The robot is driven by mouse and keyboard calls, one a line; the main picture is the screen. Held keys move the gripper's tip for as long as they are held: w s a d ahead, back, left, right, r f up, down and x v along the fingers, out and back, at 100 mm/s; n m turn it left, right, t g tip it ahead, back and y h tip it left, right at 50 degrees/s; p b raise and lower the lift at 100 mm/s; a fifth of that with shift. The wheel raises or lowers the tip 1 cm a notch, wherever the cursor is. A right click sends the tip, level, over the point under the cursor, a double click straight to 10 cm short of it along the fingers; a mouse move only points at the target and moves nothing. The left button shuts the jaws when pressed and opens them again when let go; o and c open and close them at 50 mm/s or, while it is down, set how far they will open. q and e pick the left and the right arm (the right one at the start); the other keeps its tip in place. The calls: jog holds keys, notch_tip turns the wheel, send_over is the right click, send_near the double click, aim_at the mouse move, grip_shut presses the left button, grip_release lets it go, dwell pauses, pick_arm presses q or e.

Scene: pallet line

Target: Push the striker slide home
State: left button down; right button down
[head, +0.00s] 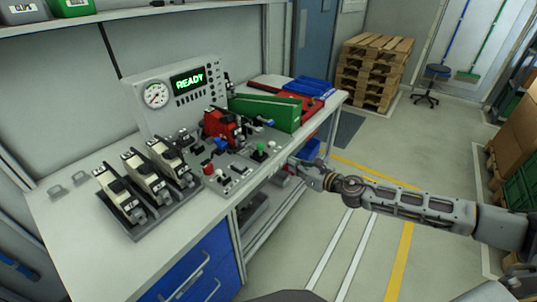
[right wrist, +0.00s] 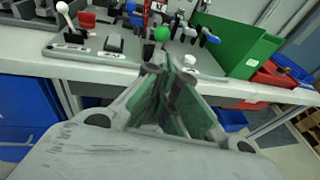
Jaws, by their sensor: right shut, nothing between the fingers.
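A red fixture (head: 222,124) stands on the bench top, with blue-tipped parts (head: 221,144) beside it. I cannot tell which part there is the striker slide. A green ball knob (head: 261,147) stands on the plate to the right of the fixture; it also shows in the right wrist view (right wrist: 162,34), just beyond the fingertips. My right gripper (head: 299,166) is at the bench's front edge, right of the green knob. In the right wrist view its fingers (right wrist: 165,68) are closed together with nothing between them. They appear apart from the knob. My left gripper is out of view.
A control panel (head: 178,92) with a gauge and a green READY display stands behind. Several black-and-beige units (head: 151,172) sit on a rack at left. A green bin (head: 265,108) and red tray (head: 308,104) are at right.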

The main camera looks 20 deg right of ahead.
aim_at(262, 150)
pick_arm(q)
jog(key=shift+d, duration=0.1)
